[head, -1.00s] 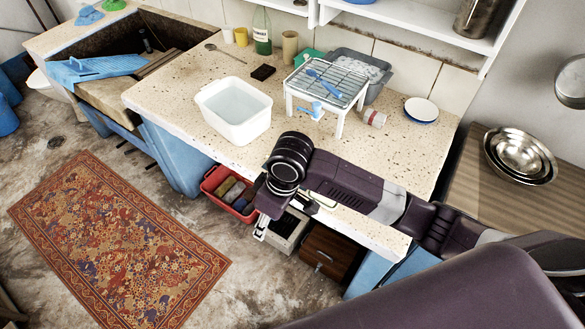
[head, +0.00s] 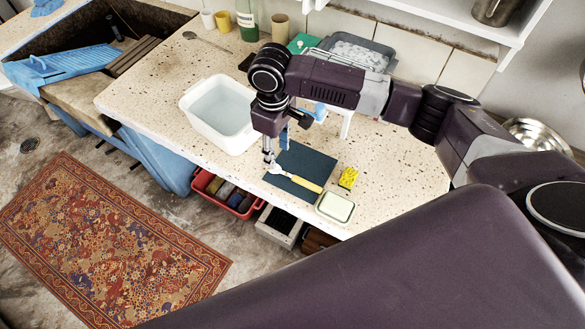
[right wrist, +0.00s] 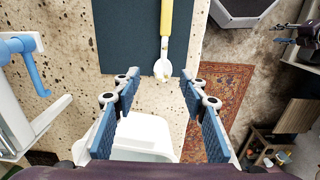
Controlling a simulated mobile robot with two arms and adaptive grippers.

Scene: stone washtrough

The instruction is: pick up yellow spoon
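The yellow spoon (head: 308,185) lies on a dark blue mat (head: 308,160) near the counter's front edge. In the right wrist view the yellow handle (right wrist: 166,18) runs up and out of the picture, and its pale bowl end lies by the mat's edge, pointing toward my gripper. My right gripper (head: 269,158) is above the spoon's bowl end, fingers pointing down. Its fingers (right wrist: 160,95) are open, with nothing between them. A dark jointed part (right wrist: 300,38) at the right wrist view's right edge looks like my left gripper; its state is unclear.
A white basin of water (head: 222,115) stands left of the mat. A yellow sponge (head: 348,177) and a pale green dish (head: 335,207) lie to its right. A white rack (head: 346,122) stands behind, partly hidden by my arm. A metal spoon (head: 205,42) lies farther back.

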